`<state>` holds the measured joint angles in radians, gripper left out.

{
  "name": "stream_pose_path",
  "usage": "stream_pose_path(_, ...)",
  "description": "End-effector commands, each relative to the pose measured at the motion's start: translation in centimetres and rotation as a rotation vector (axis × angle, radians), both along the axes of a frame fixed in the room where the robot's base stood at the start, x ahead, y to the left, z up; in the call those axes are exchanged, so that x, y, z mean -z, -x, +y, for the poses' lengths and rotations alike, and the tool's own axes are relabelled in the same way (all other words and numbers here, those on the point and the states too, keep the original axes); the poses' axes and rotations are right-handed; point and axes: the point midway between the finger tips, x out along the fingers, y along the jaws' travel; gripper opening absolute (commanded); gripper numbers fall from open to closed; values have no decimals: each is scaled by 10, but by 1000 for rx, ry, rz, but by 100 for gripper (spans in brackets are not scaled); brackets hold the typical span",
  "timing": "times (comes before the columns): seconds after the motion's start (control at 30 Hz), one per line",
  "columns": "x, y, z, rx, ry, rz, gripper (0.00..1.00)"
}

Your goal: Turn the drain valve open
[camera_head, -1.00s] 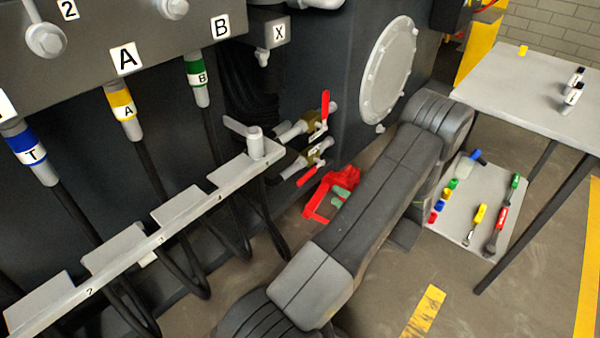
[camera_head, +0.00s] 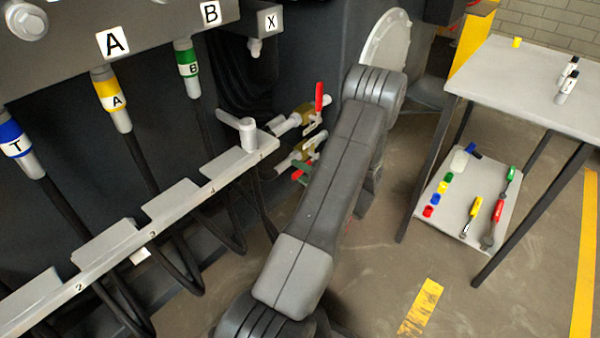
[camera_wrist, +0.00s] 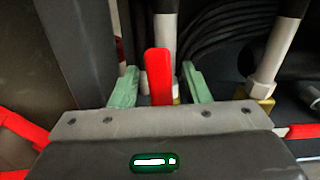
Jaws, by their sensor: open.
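Two valves with brass bodies and red levers sit on pale pipes at the dark chassis wall. In the head view, the upper lever (camera_head: 319,97) stands upright. The lower valve (camera_head: 308,152) is partly hidden by my arm, and I cannot read which one is the drain valve. In the wrist view, my gripper (camera_wrist: 158,68) is open, its green fingers standing either side of a red lever (camera_wrist: 159,76), with gaps on both sides. In the head view only a green fingertip of my gripper (camera_head: 301,166) shows near the lower valve.
A slotted metal rail (camera_head: 165,225) with a grey T-handle (camera_head: 240,128) and hanging black hoses lie to the left. A grey table (camera_head: 520,80) with a lower shelf (camera_head: 455,215) of tools stands at the right. The floor between is clear.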

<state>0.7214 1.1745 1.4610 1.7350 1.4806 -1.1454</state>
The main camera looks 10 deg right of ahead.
Motion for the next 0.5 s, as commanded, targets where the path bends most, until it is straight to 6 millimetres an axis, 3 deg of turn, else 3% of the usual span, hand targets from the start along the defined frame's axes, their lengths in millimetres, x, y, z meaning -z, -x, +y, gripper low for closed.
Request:
stream_pose_path(0.13,0,0,0,0,0,0,43)
stream_pose_path(0.37,0,0,0,0,0,0,0)
stream_pose_path(0.5,0,0,0,0,-1,1,0)
